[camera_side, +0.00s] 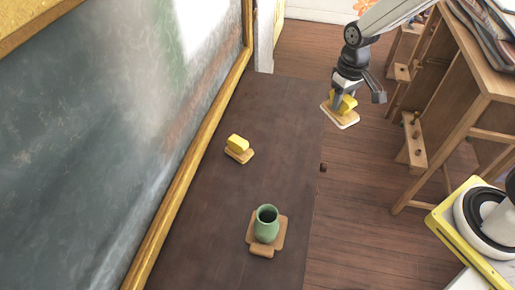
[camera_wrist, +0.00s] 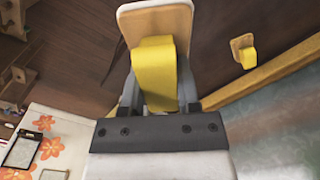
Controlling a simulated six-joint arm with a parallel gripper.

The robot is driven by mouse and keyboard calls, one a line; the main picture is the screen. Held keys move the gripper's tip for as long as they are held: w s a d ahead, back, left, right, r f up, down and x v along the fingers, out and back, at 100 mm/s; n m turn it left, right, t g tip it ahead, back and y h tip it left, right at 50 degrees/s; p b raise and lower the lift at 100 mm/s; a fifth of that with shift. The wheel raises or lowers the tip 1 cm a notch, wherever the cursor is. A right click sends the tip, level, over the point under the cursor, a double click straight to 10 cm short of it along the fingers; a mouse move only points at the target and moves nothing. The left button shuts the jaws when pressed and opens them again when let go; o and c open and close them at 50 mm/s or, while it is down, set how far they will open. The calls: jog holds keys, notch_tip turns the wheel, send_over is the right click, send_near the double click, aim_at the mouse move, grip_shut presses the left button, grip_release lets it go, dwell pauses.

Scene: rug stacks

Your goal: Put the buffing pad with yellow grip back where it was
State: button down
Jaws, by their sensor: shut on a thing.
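My gripper (camera_side: 346,92) is shut on the yellow grip of a buffing pad (camera_side: 342,117), a pale wooden block with a lighter rim. It holds the pad in the air, to the right of the dark table's edge in the side view. In the wrist view the held pad (camera_wrist: 153,22) shows its yellow grip between the fingers (camera_wrist: 155,92). A second pad with a yellow grip (camera_side: 238,147) rests on the dark table near the board; it also shows in the wrist view (camera_wrist: 243,51), apart from my gripper.
The dark table (camera_side: 275,120) is otherwise mostly clear. A gold-framed chalkboard (camera_side: 95,130) bounds it on the left. A wooden desk (camera_side: 475,80) stands right.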

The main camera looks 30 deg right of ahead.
jog(key=w+a+f+n, duration=0.1)
jog(key=a+f+n, duration=0.15)
jog(key=a, duration=0.85)
jog(key=w+a+f+n, duration=0.1)
jog(key=a+f, duration=0.3)
jog(key=a, duration=0.6)
jog(key=w+a+f+n, duration=0.1)
jog(key=w+a+f, duration=0.15)
jog(key=a, duration=0.85)
jog(key=shift+s+f, duration=0.2)
jog(key=shift+f, duration=1.45)
jog(key=shift+s+f, duration=0.2)
jog(key=shift+f, duration=1.4)
jog(key=shift+f, duration=1.85)
jog(key=shift+f, duration=0.1)
jog(key=shift+c, duration=1.6)
grip_release()
